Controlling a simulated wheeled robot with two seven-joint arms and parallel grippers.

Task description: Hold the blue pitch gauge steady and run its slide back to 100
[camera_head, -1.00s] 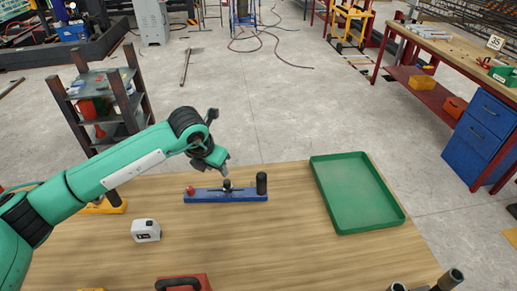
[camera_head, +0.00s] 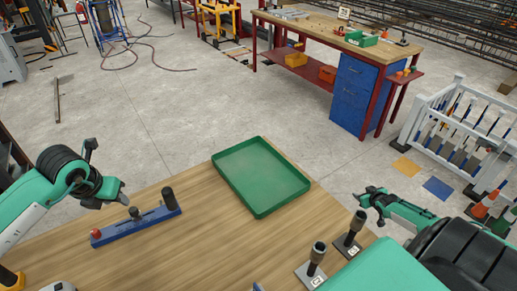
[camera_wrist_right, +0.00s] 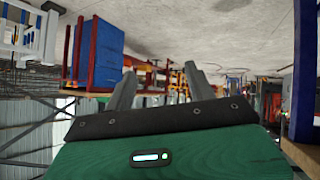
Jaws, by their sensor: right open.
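The blue pitch gauge (camera_head: 152,222) lies on the wooden table at the left of the head view. It has a red knob (camera_head: 96,234) at its left end, a small black slide knob (camera_head: 134,213) near its middle and a tall black grip (camera_head: 170,199) at its right end. My left gripper (camera_head: 120,197) is just above and left of the slide knob, apparently clear of it; its finger gap is not readable. My right gripper (camera_head: 366,200) is off the table's right side, far from the gauge. Its fingers stand apart and empty in the wrist view (camera_wrist_right: 160,84).
A green tray (camera_head: 263,212) lies on the table right of the gauge. Two black posts on plates (camera_head: 316,260) (camera_head: 355,229) stand at the table's right front. Bare wood lies between gauge and posts. A workbench (camera_head: 330,38) and a white rack (camera_head: 462,125) stand beyond.

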